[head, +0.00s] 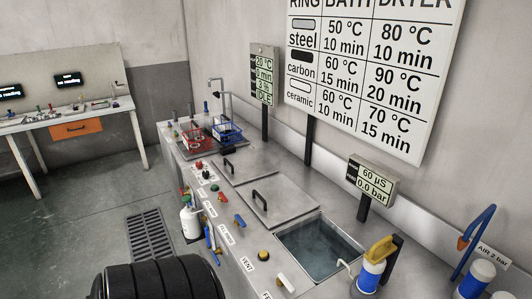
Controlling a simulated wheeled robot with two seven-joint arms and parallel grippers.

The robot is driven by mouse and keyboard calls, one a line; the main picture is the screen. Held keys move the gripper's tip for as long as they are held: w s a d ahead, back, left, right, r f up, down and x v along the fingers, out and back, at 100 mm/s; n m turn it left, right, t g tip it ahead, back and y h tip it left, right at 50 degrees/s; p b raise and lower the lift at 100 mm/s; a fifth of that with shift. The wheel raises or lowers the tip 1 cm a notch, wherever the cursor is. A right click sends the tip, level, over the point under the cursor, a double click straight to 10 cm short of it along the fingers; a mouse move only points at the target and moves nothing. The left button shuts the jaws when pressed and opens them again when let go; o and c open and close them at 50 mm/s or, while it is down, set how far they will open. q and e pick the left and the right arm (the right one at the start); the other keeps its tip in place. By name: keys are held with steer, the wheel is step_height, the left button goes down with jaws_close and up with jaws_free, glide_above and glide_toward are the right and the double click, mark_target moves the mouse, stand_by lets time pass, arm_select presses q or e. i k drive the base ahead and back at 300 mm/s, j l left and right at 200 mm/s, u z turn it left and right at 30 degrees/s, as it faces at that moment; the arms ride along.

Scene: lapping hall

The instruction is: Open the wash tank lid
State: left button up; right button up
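A long steel bench (335,205) holds the tanks. A flat square metal lid (285,208) with a black bar handle (260,196) lies level in the bench top. A second black handle (229,165) stands on a flat panel farther back. I cannot tell which of these is the wash tank lid. In front of the square lid, an open basin (318,250) shows clear liquid. Neither of my grippers is in view.
Red and blue baskets (228,133) stand at the bench's far end. Coloured knobs and levers (223,196) line its front edge. A floor grate (150,235) lies left.

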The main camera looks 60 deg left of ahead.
mark_target(238, 168)
steer(key=j+u, duration=0.15)
steer(key=u, duration=1.2)
steer(key=j, duration=0.7)
steer(key=i+j+u, duration=0.1)
steer(key=j, duration=0.55)
steer(key=j+u, duration=0.1)
steer(key=j, duration=0.6)
steer(key=i+j+z, duration=0.3)
steer(key=i+j, duration=0.15)
steer(key=j, duration=0.2)
steer(key=i+j+z, duration=0.1)
steer(key=i+j, duration=0.15)
steer(key=i+j+z, duration=0.15)
steer(key=j, duration=0.35)
